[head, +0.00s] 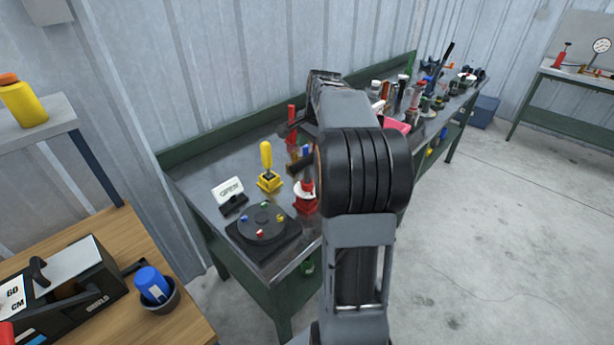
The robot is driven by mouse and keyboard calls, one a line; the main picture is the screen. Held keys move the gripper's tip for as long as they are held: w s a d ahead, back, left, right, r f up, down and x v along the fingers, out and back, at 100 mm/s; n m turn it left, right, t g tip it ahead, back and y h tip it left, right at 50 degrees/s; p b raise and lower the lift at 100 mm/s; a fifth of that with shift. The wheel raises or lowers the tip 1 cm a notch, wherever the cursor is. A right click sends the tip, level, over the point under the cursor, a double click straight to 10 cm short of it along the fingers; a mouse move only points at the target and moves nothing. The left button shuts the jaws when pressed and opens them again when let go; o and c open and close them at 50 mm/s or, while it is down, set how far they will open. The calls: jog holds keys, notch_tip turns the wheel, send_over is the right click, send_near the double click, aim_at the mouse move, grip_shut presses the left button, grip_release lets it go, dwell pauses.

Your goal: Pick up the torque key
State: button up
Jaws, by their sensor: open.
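I cannot tell for sure which thing is the torque key. A yellow-handled tool (266,158) stands upright in a yellow square base (270,183) on the near part of the green workbench (225,257). A red upright piece (292,117) stands farther back, near the wall side. A red and white item (305,197) is partly covered by my arm. My arm reaches out over the bench, and its links hide part of the bench top.
A black turntable-like disc (263,222) with small coloured pieces and a white sign (228,191) sit on the bench's near end. Several tools crowd its far end. A wooden table (85,255) with a black case stands at left. The concrete floor (480,240) at right is clear.

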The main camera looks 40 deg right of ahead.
aim_at(309, 157)
jog(key=shift+w+f, duration=0.2)
jog(key=shift+f, duration=0.8)
jog(key=shift+w+f, duration=0.25)
jog(key=shift+f, duration=0.7)
jog(key=shift+w+f, duration=0.2)
jog(key=shift+f, duration=0.8)
jog(key=c, duration=1)
